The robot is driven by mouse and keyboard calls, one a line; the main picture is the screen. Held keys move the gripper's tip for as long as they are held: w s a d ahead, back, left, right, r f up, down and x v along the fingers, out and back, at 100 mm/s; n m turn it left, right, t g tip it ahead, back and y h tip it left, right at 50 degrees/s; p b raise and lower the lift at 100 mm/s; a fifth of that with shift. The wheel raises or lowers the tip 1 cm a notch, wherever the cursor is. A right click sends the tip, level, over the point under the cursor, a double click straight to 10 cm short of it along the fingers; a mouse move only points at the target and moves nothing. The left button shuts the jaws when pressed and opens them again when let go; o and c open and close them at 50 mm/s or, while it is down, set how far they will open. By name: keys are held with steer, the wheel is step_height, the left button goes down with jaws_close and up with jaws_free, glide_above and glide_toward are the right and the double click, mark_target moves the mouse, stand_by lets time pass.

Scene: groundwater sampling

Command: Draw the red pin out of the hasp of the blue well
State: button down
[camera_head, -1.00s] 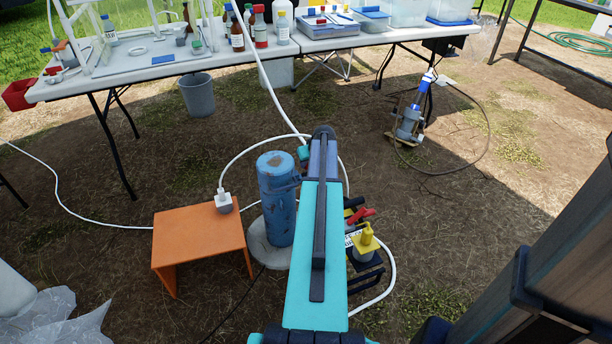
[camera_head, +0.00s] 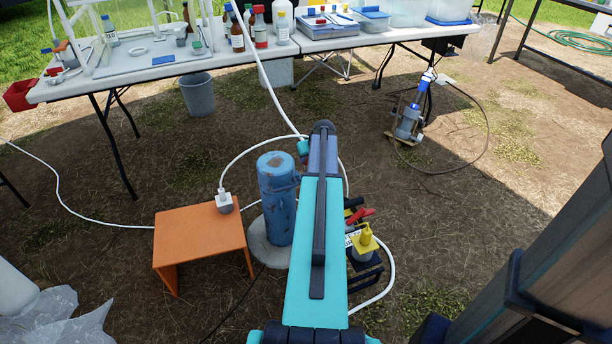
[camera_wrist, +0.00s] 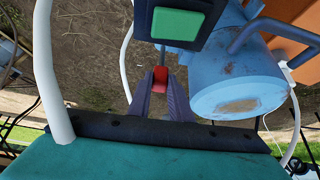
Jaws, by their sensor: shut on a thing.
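The blue well (camera_head: 277,205) stands upright on a round concrete pad in the head view, left of my arm. In the wrist view its worn blue casing (camera_wrist: 235,65) is just right of my gripper (camera_wrist: 161,88). The dark fingers are shut on a small red piece, the red pin (camera_wrist: 160,76), which shows between their tips. The rest of the pin is hidden, and I cannot tell whether it is in the hasp. A bent blue bar (camera_wrist: 255,35) juts from the casing. In the head view my arm hides the gripper and the hasp.
An orange stool (camera_head: 200,238) with a white plug-like item stands left of the well. A dark crate (camera_head: 365,275) with a yellow-topped bottle is right of my arm. White hose (camera_head: 250,150) loops around the well. A long table (camera_head: 150,72) stands behind.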

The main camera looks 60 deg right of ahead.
steer(key=shift+r+p, duration=0.4)
steer(key=shift+r, duration=0.45)
